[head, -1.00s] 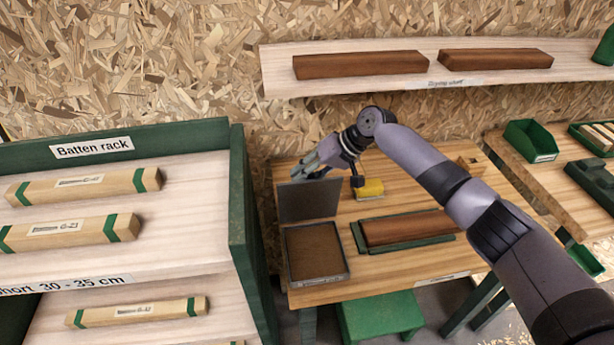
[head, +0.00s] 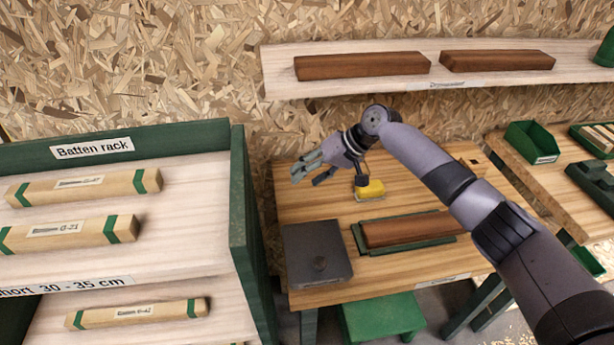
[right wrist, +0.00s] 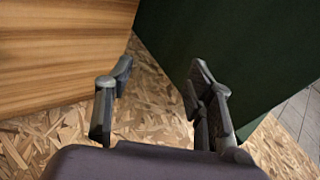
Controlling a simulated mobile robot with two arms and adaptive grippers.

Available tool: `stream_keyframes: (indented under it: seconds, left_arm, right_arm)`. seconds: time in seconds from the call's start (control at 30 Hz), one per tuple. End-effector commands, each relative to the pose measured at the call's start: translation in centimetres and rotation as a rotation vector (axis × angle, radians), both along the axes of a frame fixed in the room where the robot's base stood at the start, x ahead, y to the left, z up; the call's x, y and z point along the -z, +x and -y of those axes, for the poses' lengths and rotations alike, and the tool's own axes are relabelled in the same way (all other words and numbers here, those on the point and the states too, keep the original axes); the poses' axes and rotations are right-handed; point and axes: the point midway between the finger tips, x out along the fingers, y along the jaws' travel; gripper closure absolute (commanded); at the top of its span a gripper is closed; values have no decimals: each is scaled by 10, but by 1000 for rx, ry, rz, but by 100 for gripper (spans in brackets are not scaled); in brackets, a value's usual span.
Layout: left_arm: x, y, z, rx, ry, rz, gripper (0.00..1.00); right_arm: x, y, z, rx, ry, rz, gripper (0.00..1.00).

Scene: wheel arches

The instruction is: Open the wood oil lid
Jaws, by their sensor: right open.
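The lid hides the inside of the tray. My right gripper (head: 308,175) is open and empty, above the back left of the table, behind the lid and clear of it. In the right wrist view my open fingers (right wrist: 160,78) have nothing between them. My left gripper is not in view.
A yellow block (head: 370,190) stands just right of my right gripper. A brown batten lies in a green holder (head: 455,237) right of the lid. The green-sided batten rack (head: 239,200) stands left of the table (head: 300,210). A shelf (head: 285,80) with two brown battens runs above.

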Motion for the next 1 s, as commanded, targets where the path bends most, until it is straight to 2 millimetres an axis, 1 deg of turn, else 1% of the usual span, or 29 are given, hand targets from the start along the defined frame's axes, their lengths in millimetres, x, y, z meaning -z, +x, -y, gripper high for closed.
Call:
stream_keyframes:
  seconds: [0.3, 0.5, 0.7, 1.0]
  left_arm:
    - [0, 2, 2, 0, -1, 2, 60]
    - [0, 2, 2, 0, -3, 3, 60]
    - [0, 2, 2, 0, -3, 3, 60]
    - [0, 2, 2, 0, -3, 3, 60]
  right_arm:
    - [-51, -10, 43, 2, 0, 5, 51]
    - [-74, -16, 62, 1, -1, 4, 51]
    - [-83, -18, 70, 1, -1, 2, 51]
    - [-83, -18, 70, 0, 0, 2, 51]
